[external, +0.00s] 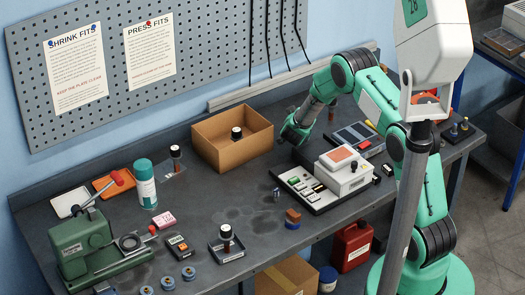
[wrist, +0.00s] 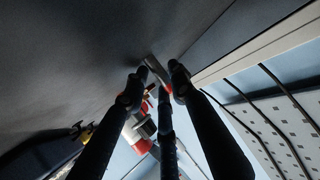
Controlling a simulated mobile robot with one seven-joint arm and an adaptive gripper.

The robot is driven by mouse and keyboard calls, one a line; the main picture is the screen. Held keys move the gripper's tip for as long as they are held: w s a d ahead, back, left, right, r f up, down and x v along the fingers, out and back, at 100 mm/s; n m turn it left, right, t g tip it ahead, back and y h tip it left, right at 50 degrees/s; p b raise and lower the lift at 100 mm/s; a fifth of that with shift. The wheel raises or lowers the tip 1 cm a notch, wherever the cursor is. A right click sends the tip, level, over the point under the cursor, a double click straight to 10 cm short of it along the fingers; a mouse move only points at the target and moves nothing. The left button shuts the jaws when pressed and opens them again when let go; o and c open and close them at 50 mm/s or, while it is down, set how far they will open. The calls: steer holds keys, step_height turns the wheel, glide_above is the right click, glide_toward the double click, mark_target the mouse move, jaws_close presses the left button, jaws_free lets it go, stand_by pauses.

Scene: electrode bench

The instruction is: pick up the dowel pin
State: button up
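A small grey upright piece (external: 276,193), which may be the dowel pin, stands on the bench left of the white instrument; it is too small to be sure. My gripper (external: 300,134) is at the back of the bench, right of the cardboard box; its fingers are mostly hidden in the external view. I see no clear grip on anything.
An open cardboard box (external: 232,150) stands left of my gripper. A white instrument (external: 345,172) and a switch panel (external: 302,187) are in front. A green press (external: 88,248) stands at the left. The bench middle is mostly clear. A pegboard (external: 205,60) hangs behind.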

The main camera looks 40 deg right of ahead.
steer(key=shift+c, duration=0.3)
jaws_close()
steer(key=shift+r, duration=0.2)
step_height(320, 180, up, 10)
steer(key=p, duration=0.2)
stand_by(0.5)
steer(key=shift+f, duration=0.1)
stand_by(0.4)
